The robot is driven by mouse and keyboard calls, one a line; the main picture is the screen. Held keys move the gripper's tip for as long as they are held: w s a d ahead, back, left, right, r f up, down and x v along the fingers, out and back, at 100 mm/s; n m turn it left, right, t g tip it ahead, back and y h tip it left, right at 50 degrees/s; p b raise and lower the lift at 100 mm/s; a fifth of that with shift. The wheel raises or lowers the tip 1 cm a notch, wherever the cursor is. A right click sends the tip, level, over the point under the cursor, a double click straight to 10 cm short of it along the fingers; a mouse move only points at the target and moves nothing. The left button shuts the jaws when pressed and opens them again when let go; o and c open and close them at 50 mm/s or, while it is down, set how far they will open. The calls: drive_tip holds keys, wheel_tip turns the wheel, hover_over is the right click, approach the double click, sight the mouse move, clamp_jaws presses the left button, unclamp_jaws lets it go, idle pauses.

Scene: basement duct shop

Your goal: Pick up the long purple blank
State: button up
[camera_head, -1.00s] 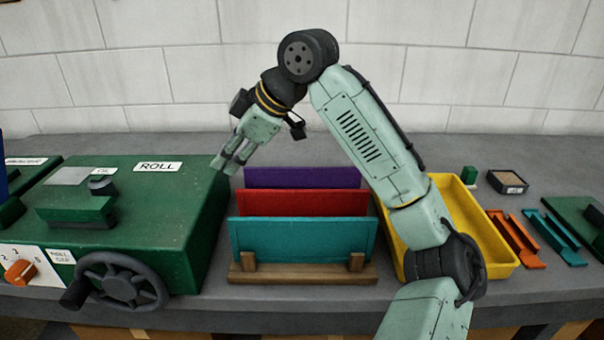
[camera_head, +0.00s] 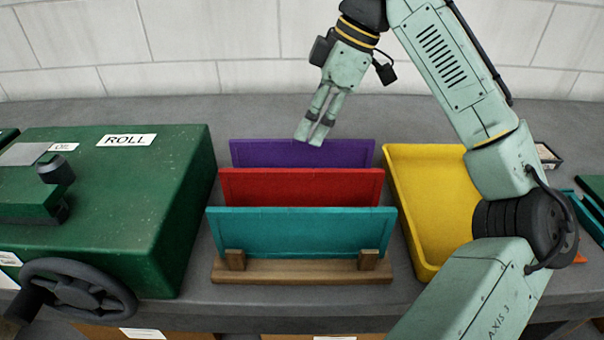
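The long purple blank (camera_head: 265,153) stands upright at the back of a wooden rack (camera_head: 300,271), behind a red blank (camera_head: 300,187) and a teal blank (camera_head: 300,232). Only its upper part shows above the red one.
A green machine marked ROLL (camera_head: 165,220) with a handwheel (camera_head: 75,292) stands close on the left. A yellow tray (camera_head: 412,215) is on the right, partly behind my arm. The bench behind the blanks is clear up to the block wall.

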sight(302, 145)
drive_tip(key=b+x, duration=0.4)
drive_tip(key=b, duration=0.1)
drive_tip(key=shift+s+d+f, duration=0.2)
drive_tip(key=shift+s+f, duration=0.05)
drive_tip(key=shift+f, duration=0.05)
drive_tip(key=shift+a+f+b, duration=0.35)
drive_tip(key=shift+f+b, duration=0.05)
drive_tip(key=shift+b, duration=0.2)
drive_tip(key=shift+r, duration=0.1)
drive_tip(key=shift+c, duration=0.2)
clamp_jaws()
